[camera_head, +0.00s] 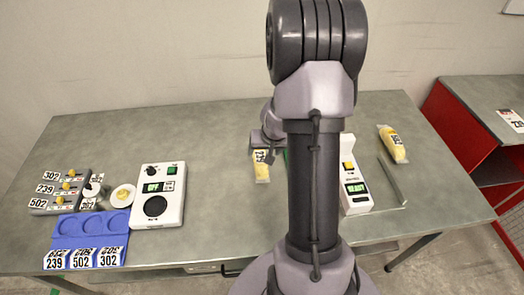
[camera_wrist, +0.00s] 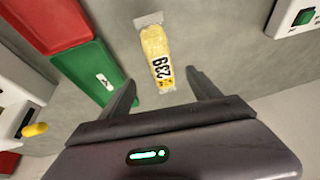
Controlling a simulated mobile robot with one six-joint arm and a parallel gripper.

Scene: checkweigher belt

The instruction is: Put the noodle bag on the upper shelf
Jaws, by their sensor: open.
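A clear bag with pale yellow contents and a 239 label, which looks like a noodle bag (camera_head: 262,166), lies on the table left of my arm. It also shows in the wrist view (camera_wrist: 156,55), just beyond and between my fingertips. My gripper (camera_wrist: 164,88) is open and empty, with the bag apart from both fingers. In the head view my gripper is mostly hidden by my arm. A second similar yellow bag (camera_head: 393,145) lies at the table's right. A red-sided shelf unit (camera_head: 466,126) stands at far right; its grey top (camera_head: 480,92) carries a number card.
A green tray (camera_wrist: 88,68) and a red tray (camera_wrist: 48,22) lie left of the bag in the wrist view. A white device reading READY (camera_head: 352,178) stands right of my arm. A white OFF box (camera_head: 158,196), blue holder (camera_head: 90,232) and grey switch block (camera_head: 62,190) stand left.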

